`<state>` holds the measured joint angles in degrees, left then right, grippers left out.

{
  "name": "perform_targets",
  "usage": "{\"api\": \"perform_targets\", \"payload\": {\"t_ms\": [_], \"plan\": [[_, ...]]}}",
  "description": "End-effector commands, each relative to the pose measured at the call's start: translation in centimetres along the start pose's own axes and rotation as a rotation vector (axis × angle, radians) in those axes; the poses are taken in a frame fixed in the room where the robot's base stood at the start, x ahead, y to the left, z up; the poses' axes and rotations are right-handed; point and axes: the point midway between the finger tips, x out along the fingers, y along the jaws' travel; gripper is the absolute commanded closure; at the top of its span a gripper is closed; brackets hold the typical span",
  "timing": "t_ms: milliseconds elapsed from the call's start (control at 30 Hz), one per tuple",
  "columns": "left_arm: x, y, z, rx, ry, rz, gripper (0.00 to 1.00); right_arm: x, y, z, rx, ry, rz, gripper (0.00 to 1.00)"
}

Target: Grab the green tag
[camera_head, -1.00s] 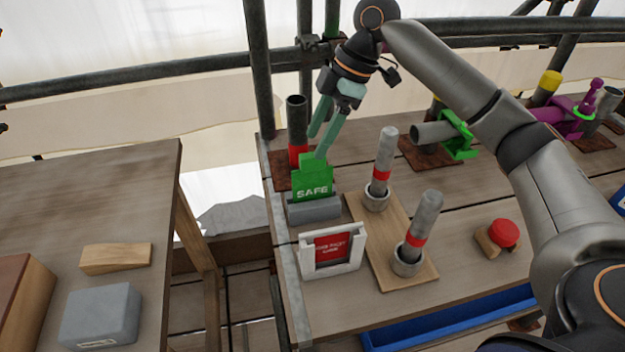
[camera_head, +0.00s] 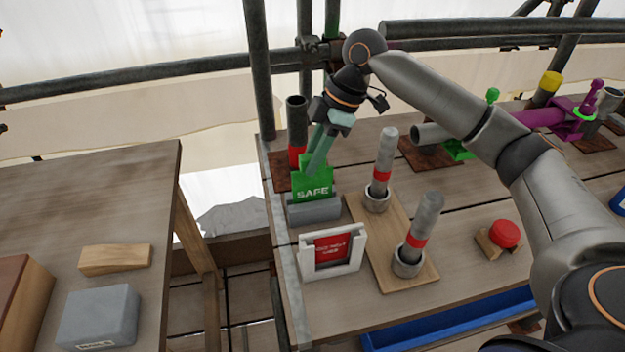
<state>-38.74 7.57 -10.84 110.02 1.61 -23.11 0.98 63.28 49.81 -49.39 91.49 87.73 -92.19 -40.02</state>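The green tag (camera_head: 312,190), marked "SAFE", stands upright in a grey block holder (camera_head: 314,209) at the left end of the right-hand bench. My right gripper (camera_head: 312,168) reaches down from above with its teal fingers at the top of the tag. One finger overlaps the tag's upper part in the picture. The fingers look close together, but I cannot tell whether they grip the tag. My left gripper is not in view.
A white holder with a red card (camera_head: 332,248) stands just in front. Two grey posts with red bands (camera_head: 384,160) stand on a wooden board (camera_head: 388,255) to the right. A dark tube with a red band (camera_head: 297,125) rises behind the tag. A red button (camera_head: 504,234) sits farther right.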

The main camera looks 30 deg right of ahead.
Motion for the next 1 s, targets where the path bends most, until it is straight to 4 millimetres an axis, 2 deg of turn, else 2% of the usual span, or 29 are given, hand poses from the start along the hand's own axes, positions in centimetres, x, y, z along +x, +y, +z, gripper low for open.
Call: {"api": "perform_targets", "payload": {"t_ms": [33, 200, 1000], "plan": [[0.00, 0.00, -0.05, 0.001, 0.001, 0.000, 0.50, -0.01, 0.01, -0.01, 0.000, 0.000, 0.000, 0.81], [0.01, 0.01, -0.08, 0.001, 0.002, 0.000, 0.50, -0.02, 0.01, -0.01, 0.000, 0.000, 0.000, 1.00], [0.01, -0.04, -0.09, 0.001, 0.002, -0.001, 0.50, -0.03, 0.01, 0.00, 0.000, 0.000, 0.000, 1.00]]}}
